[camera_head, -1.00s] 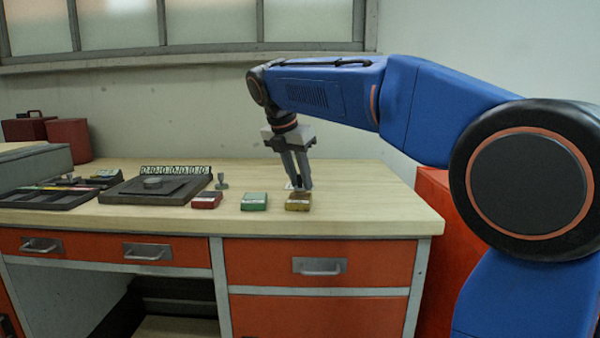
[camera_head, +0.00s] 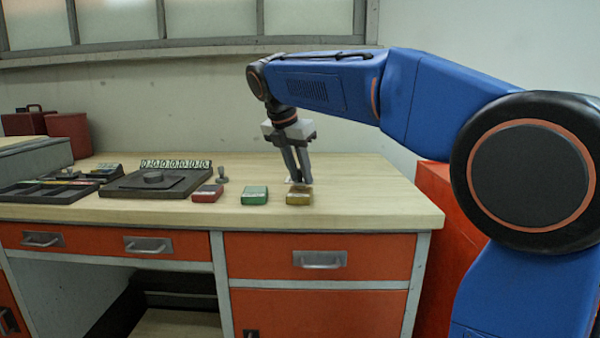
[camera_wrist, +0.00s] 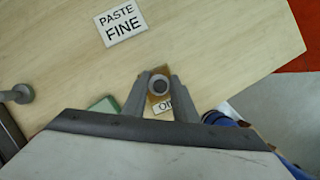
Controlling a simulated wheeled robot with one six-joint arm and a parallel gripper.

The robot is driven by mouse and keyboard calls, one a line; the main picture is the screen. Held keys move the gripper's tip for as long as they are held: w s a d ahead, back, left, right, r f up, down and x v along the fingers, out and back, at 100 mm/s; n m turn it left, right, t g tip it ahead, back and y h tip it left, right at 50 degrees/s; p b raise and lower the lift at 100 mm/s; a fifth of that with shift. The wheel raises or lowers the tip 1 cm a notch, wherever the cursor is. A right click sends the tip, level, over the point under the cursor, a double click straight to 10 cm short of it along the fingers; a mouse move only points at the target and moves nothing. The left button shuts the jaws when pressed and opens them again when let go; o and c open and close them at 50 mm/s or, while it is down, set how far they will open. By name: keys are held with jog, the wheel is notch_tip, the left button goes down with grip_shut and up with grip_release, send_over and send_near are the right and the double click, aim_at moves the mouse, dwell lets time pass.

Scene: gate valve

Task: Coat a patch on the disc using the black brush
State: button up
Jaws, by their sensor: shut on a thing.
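My gripper (camera_head: 299,180) points down at the right of the bench, by the brown-yellow tin (camera_head: 299,195). I cannot tell whether this is the black brush. The brown-yellow tin (camera_wrist: 163,103) shows below it with a partly hidden label beginning "OI".
A green tin (camera_head: 254,195) and a red tin (camera_head: 207,193) stand left of my gripper. A small grey stemmed piece (camera_head: 222,175) stands near the plate. A "PASTE FINE" card (camera_wrist: 121,23) lies on the bench. A dark tray (camera_head: 45,195) is far left. The right bench end is clear.

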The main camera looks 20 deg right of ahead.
jog(key=shift+f, duration=0.45)
dwell(1.3)
jog(key=shift+r, duration=3.55)
jog(key=shift+s, duration=0.1)
